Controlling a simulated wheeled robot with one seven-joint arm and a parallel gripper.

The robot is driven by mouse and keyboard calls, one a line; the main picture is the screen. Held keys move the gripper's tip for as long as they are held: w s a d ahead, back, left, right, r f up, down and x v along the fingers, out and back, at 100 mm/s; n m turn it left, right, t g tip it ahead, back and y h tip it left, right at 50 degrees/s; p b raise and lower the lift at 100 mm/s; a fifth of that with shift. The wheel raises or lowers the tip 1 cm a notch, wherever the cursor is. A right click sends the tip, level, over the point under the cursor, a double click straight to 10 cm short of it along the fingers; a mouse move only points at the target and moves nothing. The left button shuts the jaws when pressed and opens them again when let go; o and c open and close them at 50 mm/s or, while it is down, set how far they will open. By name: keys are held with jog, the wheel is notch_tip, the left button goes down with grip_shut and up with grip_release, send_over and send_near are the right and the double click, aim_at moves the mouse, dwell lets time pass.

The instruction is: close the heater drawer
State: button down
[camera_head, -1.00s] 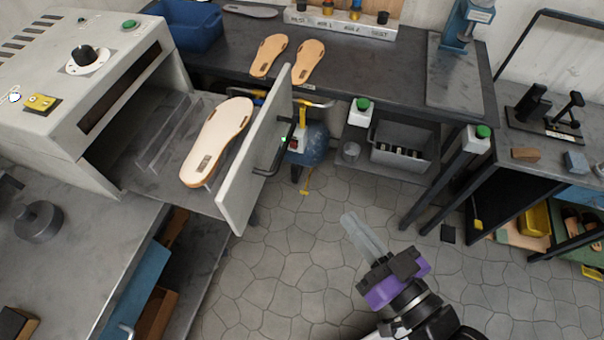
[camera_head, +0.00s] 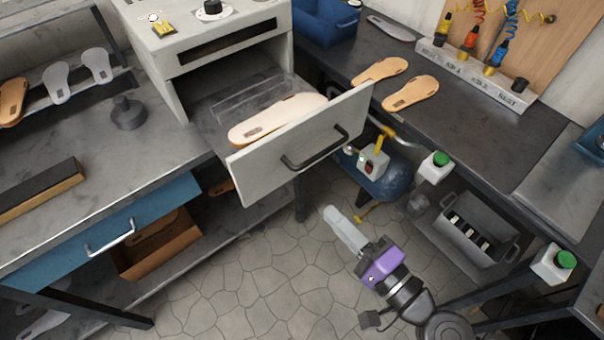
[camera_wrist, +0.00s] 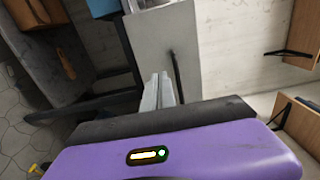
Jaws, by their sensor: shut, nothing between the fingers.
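The heater (camera_head: 225,38) is a light grey box at the back, with its drawer pulled out. The drawer's front panel (camera_head: 262,168) is pale grey and has a dark bar handle (camera_head: 318,150). A pale sandal sole (camera_head: 277,117) lies inside the open drawer. My gripper (camera_head: 332,216) is shut and empty, in front of and below the drawer panel, apart from it. In the wrist view the shut fingers (camera_wrist: 158,92) point toward the grey panel (camera_wrist: 165,40), with the dark handle (camera_wrist: 176,75) just right of them.
A workbench (camera_head: 470,120) on the right holds tan soles (camera_head: 411,93) and a blue bin (camera_head: 325,22). A blue tank (camera_head: 385,182) sits below it. The left bench has a blue drawer (camera_head: 90,235) with a metal handle. The tiled floor (camera_head: 250,285) between is clear.

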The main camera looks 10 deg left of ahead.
aim_at(226, 99)
jog(key=p+x, duration=0.3)
jog(key=x, duration=0.9)
jog(key=shift+w+a, duration=0.2)
jog(key=b+x, duration=1.1)
jog(key=x, duration=1.6)
jog(key=shift+w+a+f+b, duration=0.1)
jog(key=shift+a+b, duration=0.1)
jog(key=shift+b, duration=0.15)
jog(key=shift+w+a+b, duration=0.3)
jog(key=shift+w+a, duration=0.05)
jog(key=shift+a, duration=0.05)
jog(key=shift+r, duration=0.45)
